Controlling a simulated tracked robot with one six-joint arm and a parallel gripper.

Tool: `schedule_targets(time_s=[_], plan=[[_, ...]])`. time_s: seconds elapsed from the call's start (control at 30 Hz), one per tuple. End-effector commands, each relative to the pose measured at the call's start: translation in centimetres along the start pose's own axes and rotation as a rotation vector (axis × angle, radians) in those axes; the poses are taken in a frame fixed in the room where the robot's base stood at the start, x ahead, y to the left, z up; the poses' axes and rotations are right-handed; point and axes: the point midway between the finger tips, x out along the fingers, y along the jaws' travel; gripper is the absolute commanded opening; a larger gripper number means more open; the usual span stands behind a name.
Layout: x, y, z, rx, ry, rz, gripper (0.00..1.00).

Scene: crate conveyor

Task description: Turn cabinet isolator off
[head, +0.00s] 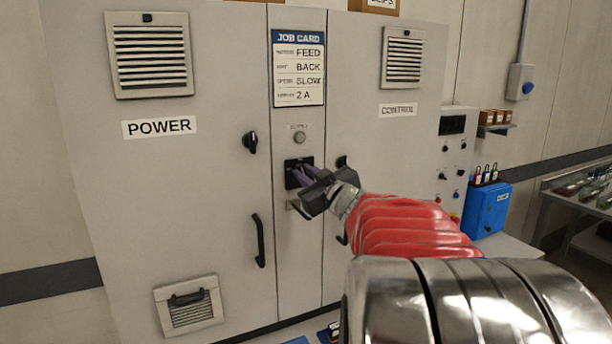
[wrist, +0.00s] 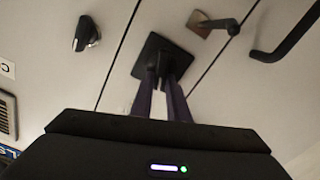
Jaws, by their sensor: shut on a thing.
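The cabinet isolator is a square black plate (head: 290,181) on the narrow middle panel of the grey cabinet (head: 225,190), under a small round button. My gripper (head: 302,175) reaches it from the right, and its purple-grey fingers are at the plate. In the wrist view the same plate (wrist: 153,50) shows at the fingertips (wrist: 164,82). The fingers are close together and shut on the isolator's handle, which they mostly hide. Its exact angle cannot be told.
A metal latch with a grey lever (head: 297,209) is just below the isolator; it also shows in the wrist view (wrist: 215,24). Black knobs (head: 250,142) and a door handle (head: 258,240) stick out nearby. A job card (head: 298,68) hangs above. A blue box (head: 487,208) stands at right.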

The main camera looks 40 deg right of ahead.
Motion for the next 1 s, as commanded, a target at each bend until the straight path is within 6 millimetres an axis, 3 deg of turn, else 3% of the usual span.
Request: schedule_targets(time_s=[1.0], plan=[[0.1,-1.6,0.4,-0.953,0.01,-0.002,0.0]])
